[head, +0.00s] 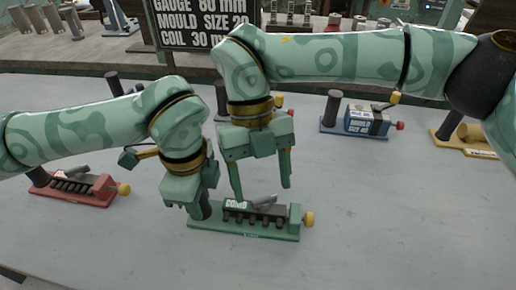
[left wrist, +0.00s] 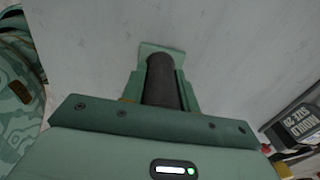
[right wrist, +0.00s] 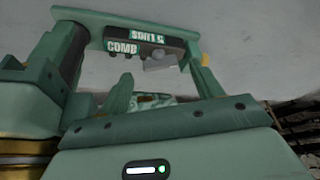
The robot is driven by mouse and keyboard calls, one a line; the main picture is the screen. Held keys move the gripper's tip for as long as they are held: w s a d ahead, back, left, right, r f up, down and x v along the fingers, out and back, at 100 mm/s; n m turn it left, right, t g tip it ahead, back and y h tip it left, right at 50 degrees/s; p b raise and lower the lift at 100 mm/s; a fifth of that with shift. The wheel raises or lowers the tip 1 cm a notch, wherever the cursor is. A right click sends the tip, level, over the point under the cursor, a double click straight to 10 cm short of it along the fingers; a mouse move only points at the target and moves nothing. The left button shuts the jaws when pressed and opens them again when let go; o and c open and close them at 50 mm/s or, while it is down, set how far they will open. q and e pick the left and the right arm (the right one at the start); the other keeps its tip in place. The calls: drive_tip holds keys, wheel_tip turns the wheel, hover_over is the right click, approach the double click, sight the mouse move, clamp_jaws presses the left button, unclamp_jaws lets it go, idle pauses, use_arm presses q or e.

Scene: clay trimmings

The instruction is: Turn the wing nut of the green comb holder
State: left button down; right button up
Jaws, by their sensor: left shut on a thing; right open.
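The green comb holder (head: 250,233) lies on the grey table in front of me, with a row of dark teeth and a COMB label. A grey winged piece (head: 265,202), which looks like the wing nut, lies on top of it; it also shows in the right wrist view (right wrist: 160,62). A yellow knob (head: 309,219) is at its right end. My left gripper (head: 200,208) is shut on the dark upright post (left wrist: 164,80) at the holder's left end. My right gripper (head: 262,188) is open and empty just above the holder, its fingers pointing down.
A red holder (head: 72,191) lies at the left and a blue holder (head: 360,122) at the back right. A yellow holder (head: 468,140) is at the far right. A dark sign (head: 200,22) stands behind. The table front right is clear.

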sight(264, 201)
drive_tip(key=v, duration=1)
drive_tip(key=shift+w+d+f, duration=0.1)
drive_tip(key=shift+d+f, duration=0.1)
drive_tip(key=shift+d, duration=0.1)
drive_tip(key=c, duration=0.7)
drive_tip(key=d, duration=0.1)
drive_tip(key=d+y, duration=0.1)
drive_tip(key=d, duration=0.1)
drive_tip(key=shift+d+f+g, duration=0.2)
drive_tip(key=shift+d+g, duration=0.1)
drive_tip(key=shift+g, duration=0.1)
drive_tip(key=shift+c, duration=0.4)
drive_tip(key=s+d+n+t+y, duration=0.3)
drive_tip(key=s+d+n+y, duration=0.1)
drive_tip(key=n, duration=1.1)
drive_tip(key=a+f+n, duration=0.1)
drive_tip(key=a+f, duration=0.1)
drive_tip(key=f, duration=0.1)
drive_tip(key=a+f+n, duration=0.1)
drive_tip(key=f, duration=0.3)
drive_tip(key=s+a+f, duration=0.1)
drive_tip(key=a+f, duration=0.1)
drive_tip(key=f, duration=0.1)
drive_tip(key=shift+a+f+n+t+y, duration=0.2)
drive_tip(key=shift+a+n+t+y, duration=0.15)
drive_tip(key=shift+n+t+y, duration=0.05)
clamp_jaws()
